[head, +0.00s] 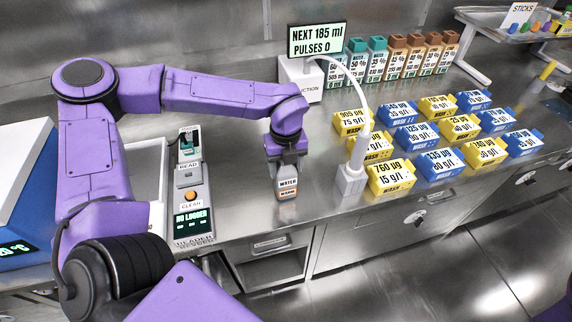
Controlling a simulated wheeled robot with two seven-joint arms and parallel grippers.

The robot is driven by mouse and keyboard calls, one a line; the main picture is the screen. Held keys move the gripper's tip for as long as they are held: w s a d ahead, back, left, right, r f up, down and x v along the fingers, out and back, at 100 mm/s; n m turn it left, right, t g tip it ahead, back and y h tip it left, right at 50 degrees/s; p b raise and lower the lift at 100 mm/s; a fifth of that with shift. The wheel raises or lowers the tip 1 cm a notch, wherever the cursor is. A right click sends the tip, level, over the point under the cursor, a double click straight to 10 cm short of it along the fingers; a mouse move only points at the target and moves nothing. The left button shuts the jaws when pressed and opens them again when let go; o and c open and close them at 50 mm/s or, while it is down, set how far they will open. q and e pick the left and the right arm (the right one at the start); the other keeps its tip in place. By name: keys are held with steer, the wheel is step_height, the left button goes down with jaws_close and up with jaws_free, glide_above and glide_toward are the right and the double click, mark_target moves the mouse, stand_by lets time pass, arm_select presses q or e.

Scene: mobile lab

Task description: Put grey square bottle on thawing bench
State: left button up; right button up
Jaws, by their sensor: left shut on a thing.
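My left gripper (287,167) points down over the steel counter and is shut on a small square bottle (288,187). The bottle is upright, with a white label reading WATER and an orange mark. Its upper part is hidden by the fingers, and its body colour is hard to tell. I cannot tell whether its base touches the counter. No surface is marked as a thawing bench; a blue and white unit with a °C display (20,250) stands at the far left. My right gripper is not in view.
A reader box (194,200) stands left of the bottle. A white dispenser nozzle (351,178) stands to its right, beside several yellow and blue blocks (437,162). Several labelled bottles (400,62) line the back. A tray rack (500,35) is at the back right.

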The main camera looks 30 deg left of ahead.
arm_select(q)
steer(key=shift+f, duration=0.1)
steer(key=shift+f, duration=0.15)
steer(key=o, duration=1.3)
step_height(320, 180, up, 12)
steer(key=shift+r+b, duration=0.2)
steer(key=shift+b, duration=0.45)
